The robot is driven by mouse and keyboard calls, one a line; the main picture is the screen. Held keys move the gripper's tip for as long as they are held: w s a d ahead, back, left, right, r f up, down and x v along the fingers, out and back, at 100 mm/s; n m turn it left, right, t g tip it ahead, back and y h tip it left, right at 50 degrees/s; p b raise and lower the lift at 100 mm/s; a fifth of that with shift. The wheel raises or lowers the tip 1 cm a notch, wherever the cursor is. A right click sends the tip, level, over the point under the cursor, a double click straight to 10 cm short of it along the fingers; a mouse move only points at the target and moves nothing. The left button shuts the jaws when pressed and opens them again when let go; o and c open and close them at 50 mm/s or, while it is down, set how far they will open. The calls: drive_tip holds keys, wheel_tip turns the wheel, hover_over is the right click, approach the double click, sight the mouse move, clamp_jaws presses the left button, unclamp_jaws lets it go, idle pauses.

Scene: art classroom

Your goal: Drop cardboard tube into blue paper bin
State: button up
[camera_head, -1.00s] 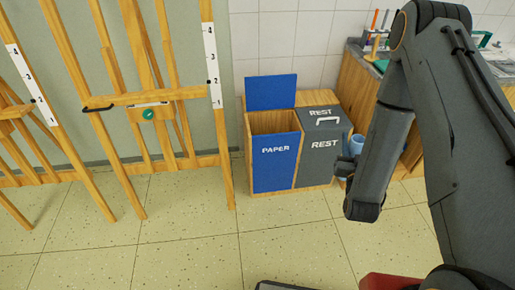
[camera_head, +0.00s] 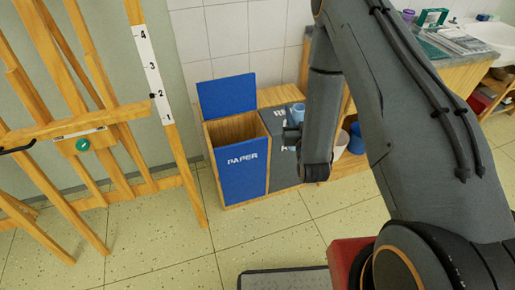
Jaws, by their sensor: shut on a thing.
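The blue paper bin (camera_head: 238,172) stands in the middle of the view, marked PAPER. Its blue lid is up and its top opening shows. My gripper (camera_head: 292,132) is right of that opening, in front of the grey REST bin in the picture. It is small and partly hidden by my wrist. It is shut on a small light-blue cylinder (camera_head: 298,112), which seems to be the cardboard tube. Only a short part of the tube shows, above the gripper and apart from the paper bin.
The grey REST bin (camera_head: 281,166) adjoins the paper bin on the right, partly hidden by my arm. A wooden easel (camera_head: 165,115) stands close on the left. Buckets (camera_head: 356,138) and a counter with a sink are on the right.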

drive_tip(key=w+a+f+n+y+b, duration=0.1)
drive_tip(key=w+a+f+b, duration=0.1)
drive_tip(key=w+a+b, duration=0.4)
drive_tip(key=w+a+f+n+y+b, duration=0.1)
drive_tip(key=w+a+y+b, duration=0.1)
drive_tip(key=w+a+b, duration=0.5)
drive_tip(key=w+a+f+y+b, duration=0.1)
drive_tip(key=w+a+f+b, duration=0.1)
drive_tip(key=w+a+b, duration=0.5)
drive_tip(key=shift+a+f+n+g+b, duration=0.15)
drive_tip(key=shift+a+f+n+b, duration=0.05)
drive_tip(key=shift+a+b, duration=0.2)
drive_tip(key=shift+a+f+n+g+b, duration=0.15)
drive_tip(key=shift+a+n+b, duration=0.05)
drive_tip(key=shift+a+b, duration=0.15)
drive_tip(key=f, duration=0.1)
drive_tip(key=f+b, duration=0.2)
drive_tip(key=shift+w+a+f, duration=0.25)
drive_tip(key=shift+a+f, duration=0.05)
drive_tip(key=shift+a, duration=0.05)
drive_tip(key=shift+f+b, duration=2.15)
drive_tip(key=shift+f, duration=1.1)
